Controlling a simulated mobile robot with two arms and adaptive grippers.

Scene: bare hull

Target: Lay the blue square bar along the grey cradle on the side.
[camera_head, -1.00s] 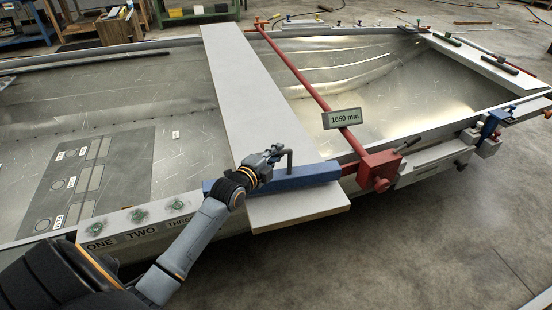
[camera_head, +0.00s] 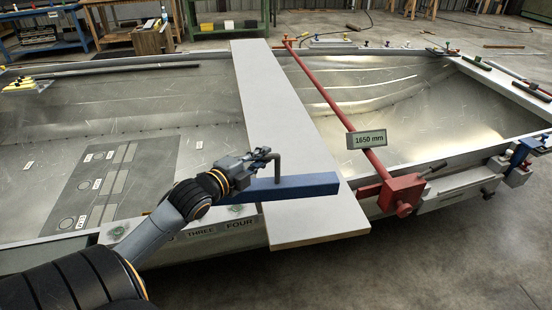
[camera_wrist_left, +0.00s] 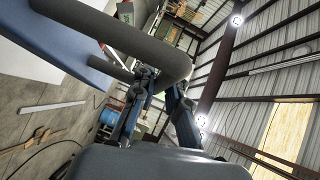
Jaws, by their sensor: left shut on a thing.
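The blue square bar (camera_head: 305,184) is roughly level across the near part of the pale plank, its left end past the plank's edge. A grey bent handle (camera_head: 279,168) rises from it. My left gripper (camera_head: 265,155) is shut on this handle. The left wrist view shows the handle (camera_wrist_left: 120,32) running to the fingers (camera_wrist_left: 150,85), with the bar (camera_wrist_left: 45,45) beside it. I cannot tell whether the bar touches the plank. A grey cradle-like rail (camera_head: 455,190) is on the hull's near outer side, right of the red block, with nothing on it. My right gripper is not in view.
The pale plank (camera_head: 270,90) spans the open hull. A red bar (camera_head: 325,100) with a "1650 mm" tag (camera_head: 366,139) ends at a red clamp block (camera_head: 402,193) right of the blue bar. A blue clamp (camera_head: 522,152) is farther right. The floor (camera_head: 430,265) in front is clear.

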